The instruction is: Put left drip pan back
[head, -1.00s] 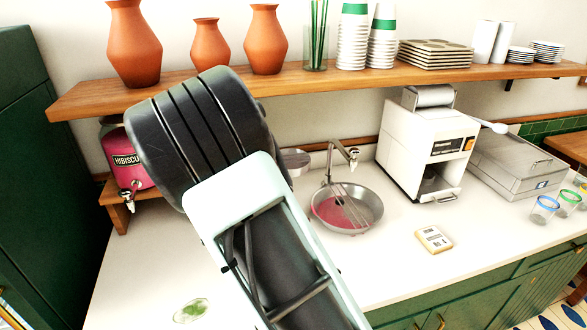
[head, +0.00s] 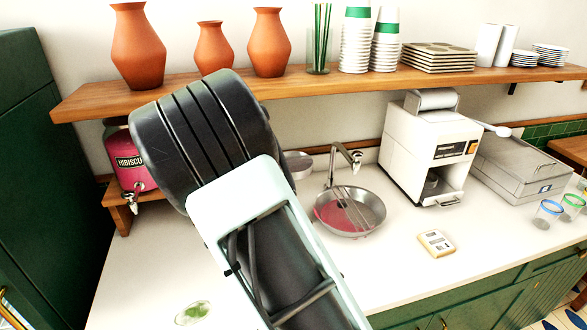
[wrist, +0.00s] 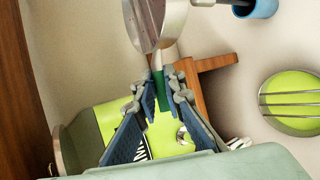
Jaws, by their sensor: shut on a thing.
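My gripper (wrist: 160,88) is seen from behind in the wrist view, its blue-grey fingers closed around a narrow green piece (wrist: 158,92). This piece runs up to a grey metal pan (wrist: 142,22), seen nearly edge-on and cut by the top edge. The held pan, apparently the drip pan, shows in the head view as a grey rim (head: 300,164) behind my arm; the fingers are hidden there. A lime-green dispenser (wrist: 112,125) lies beyond the fingers, by a wooden stand (wrist: 213,64). A lime-coloured round pan with bars (wrist: 292,103) rests at the right.
A pink dispenser labelled HIBISCU (head: 125,162) stands left of my arm. A shelf (head: 330,83) with vases hangs above. A white machine (head: 425,145) stands right; the front counter is mostly clear.

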